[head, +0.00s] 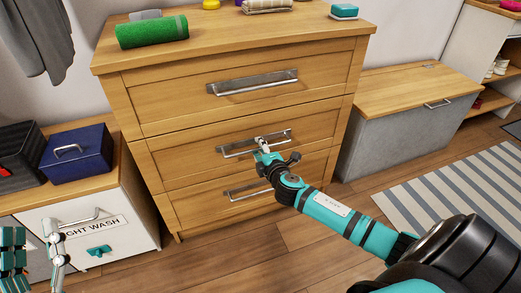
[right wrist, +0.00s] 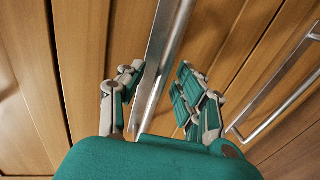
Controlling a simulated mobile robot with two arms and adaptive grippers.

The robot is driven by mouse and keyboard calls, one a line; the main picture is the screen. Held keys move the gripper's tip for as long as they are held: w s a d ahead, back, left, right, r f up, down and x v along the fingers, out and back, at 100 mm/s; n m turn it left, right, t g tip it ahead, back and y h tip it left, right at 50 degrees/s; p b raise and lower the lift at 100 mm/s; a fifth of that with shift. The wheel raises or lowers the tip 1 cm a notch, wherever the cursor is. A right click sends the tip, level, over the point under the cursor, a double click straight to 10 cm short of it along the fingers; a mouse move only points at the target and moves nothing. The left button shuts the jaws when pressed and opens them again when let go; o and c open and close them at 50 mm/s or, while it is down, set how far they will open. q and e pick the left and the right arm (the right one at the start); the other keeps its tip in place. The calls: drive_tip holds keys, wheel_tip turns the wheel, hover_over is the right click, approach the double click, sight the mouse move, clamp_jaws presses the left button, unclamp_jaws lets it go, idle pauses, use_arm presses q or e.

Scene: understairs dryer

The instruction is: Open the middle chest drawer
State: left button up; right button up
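The wooden chest has three drawers, and the middle drawer (head: 190,158) looks flush with the front. Its metal bar handle (head: 232,150) runs across the drawer face. My right gripper (head: 264,145) is at this handle. In the right wrist view the handle (right wrist: 166,45) passes between the spread fingers of my right gripper (right wrist: 162,92), with a gap showing on the right side. I cannot tell whether the left finger touches the bar. My left gripper (head: 36,250) is at the lower left, fingers apart and empty, away from the chest.
The top drawer handle (head: 252,82) and bottom drawer handle (head: 246,191) sit above and below. A green rolled towel (head: 152,31) lies on the chest top. A low cabinet with a blue box (head: 77,155) stands left, a grey bench (head: 400,135) right. Wooden floor (head: 235,255) lies clear in front.

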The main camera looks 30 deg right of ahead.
clamp_jaws()
drive_tip(key=shift+s, duration=0.1)
idle(0.6)
